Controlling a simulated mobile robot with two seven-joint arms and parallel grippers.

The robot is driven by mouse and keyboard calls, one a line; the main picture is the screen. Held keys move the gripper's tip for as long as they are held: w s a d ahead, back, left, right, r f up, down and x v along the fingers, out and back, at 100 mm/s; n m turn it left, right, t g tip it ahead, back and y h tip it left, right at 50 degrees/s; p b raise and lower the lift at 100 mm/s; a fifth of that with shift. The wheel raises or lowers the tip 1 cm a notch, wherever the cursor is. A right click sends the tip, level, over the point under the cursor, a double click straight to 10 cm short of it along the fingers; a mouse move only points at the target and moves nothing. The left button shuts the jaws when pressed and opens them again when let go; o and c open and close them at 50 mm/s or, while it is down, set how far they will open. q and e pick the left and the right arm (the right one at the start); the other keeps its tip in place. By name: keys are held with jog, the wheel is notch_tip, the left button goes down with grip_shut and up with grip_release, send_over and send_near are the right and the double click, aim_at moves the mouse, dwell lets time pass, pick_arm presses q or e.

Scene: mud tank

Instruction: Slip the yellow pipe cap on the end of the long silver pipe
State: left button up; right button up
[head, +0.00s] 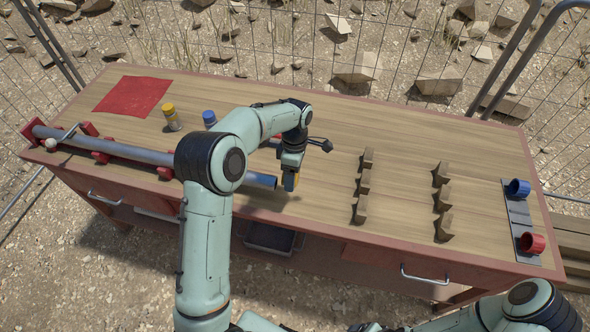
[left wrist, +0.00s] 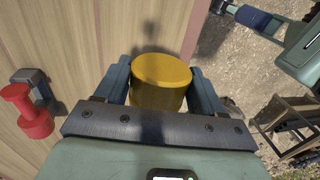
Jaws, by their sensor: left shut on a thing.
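The yellow pipe cap (left wrist: 161,82) sits between the two blue fingers of my left gripper (left wrist: 163,90) in the left wrist view. In the head view my left gripper (head: 291,182) points down over the bench near its front edge, with a bit of the yellow cap (head: 297,180) showing. The long silver pipe (head: 120,148) lies along the front left of the bench in red supports. Its right end (head: 274,182) is just left of my left gripper, and the cap appears apart from it. My left arm hides part of the pipe. My right gripper's jaws do not show.
The wooden bench (head: 330,140) carries a red cloth (head: 132,96), yellow-topped (head: 172,117) and blue-topped (head: 209,118) containers, and several wooden cradles (head: 363,187). Blue (head: 517,188) and red (head: 531,243) rings stand at the right end. My right arm is at the lower right.

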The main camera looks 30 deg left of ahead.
aim_at(273, 178)
pick_arm(q)
jog(key=shift+s+a+f, duration=0.1)
jog(key=shift+s+f, duration=0.05)
jog(key=shift+f, duration=0.35)
jog(key=f, duration=0.1)
jog(key=f+b, duration=0.1)
jog(key=f, duration=0.1)
jog(key=shift+a+f+b, duration=0.15)
jog(key=shift+a+b, duration=0.1)
jog(key=shift+b, duration=0.05)
jog(key=shift+a+f, duration=0.25)
jog(key=shift+f, duration=0.35)
jog(key=shift+a+f+b, duration=0.15)
jog(key=shift+f+b, duration=0.15)
jog(key=shift+f, duration=0.05)
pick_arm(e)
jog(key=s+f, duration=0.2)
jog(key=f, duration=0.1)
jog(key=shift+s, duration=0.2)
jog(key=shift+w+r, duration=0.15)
pick_arm(q)
jog(key=shift+s+a+p, duration=0.2)
jog(key=shift+s+a, duration=0.05)
jog(key=shift+a, duration=0.9)
jog(key=shift+s+a+p, duration=0.15)
jog(key=shift+s+a, duration=0.1)
jog(key=shift+a, duration=0.85)
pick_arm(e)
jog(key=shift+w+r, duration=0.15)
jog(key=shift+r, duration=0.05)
